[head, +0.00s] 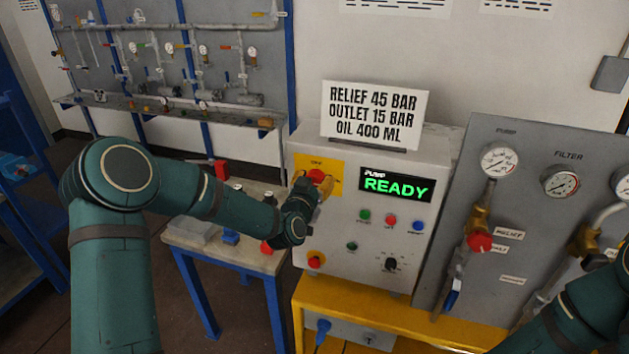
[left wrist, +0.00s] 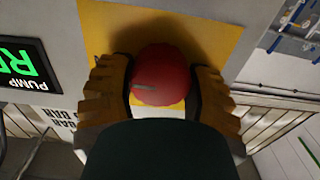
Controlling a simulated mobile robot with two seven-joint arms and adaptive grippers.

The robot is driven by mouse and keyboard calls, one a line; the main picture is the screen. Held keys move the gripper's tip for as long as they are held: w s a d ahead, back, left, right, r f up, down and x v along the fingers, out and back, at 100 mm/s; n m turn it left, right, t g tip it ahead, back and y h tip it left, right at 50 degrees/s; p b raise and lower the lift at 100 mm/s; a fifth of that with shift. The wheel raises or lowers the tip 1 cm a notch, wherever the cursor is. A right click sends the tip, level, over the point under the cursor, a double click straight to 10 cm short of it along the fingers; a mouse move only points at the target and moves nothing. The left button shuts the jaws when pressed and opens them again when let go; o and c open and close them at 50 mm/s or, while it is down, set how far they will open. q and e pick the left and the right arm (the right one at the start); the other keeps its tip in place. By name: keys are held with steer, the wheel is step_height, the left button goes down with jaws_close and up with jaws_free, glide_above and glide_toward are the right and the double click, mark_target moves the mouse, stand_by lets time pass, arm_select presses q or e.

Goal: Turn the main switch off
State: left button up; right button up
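The main switch is a red knob (head: 317,175) on a yellow plate (head: 330,163) at the upper left of the grey pump control box (head: 370,265). My left gripper (head: 316,187) is at this knob. In the left wrist view the knob (left wrist: 160,75) sits between the two yellow-padded fingers (left wrist: 160,88), which lie close against its sides. The knob's lower part and the far finger surfaces are partly hidden.
The box display (head: 395,186) reads PUMP READY. Buttons and a black selector (head: 391,264) sit below it, with another red knob (head: 316,260) at lower left. A sign (head: 374,114) stands on top. A gauge panel (head: 530,150) stands right, a small table (head: 262,262) left.

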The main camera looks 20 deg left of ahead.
arm_select(q)
steer(key=n+b, duration=0.1)
steer(key=b, duration=0.1)
steer(key=n+b, duration=0.2)
steer(key=b, duration=0.1)
steer(key=n+b, duration=0.1)
steer(key=b, duration=0.2)
steer(key=shift+f+n, duration=0.3)
steer(key=shift+n, duration=0.1)
steer(key=n+b, duration=0.5)
steer(key=b, duration=0.2)
steer(key=shift+a, duration=0.1)
steer(key=n+b, duration=0.3)
steer(key=shift+b, duration=0.4)
steer(key=n+b, duration=0.1)
steer(key=n, duration=0.1)
steer(key=shift+r+n+b, duration=0.1)
steer(key=shift+n+b, duration=0.2)
steer(key=shift+b, duration=0.05)
steer(key=shift+r+n, duration=0.1)
steer(key=shift+n, duration=1.1)
arm_select(e)
step_height(320, 180, down, 22)
steer(key=shift+s+a, duration=0.3)
steer(key=shift+s, duration=0.1)
steer(key=shift+r, duration=0.1)
arm_select(q)
steer(key=o, duration=1.2)
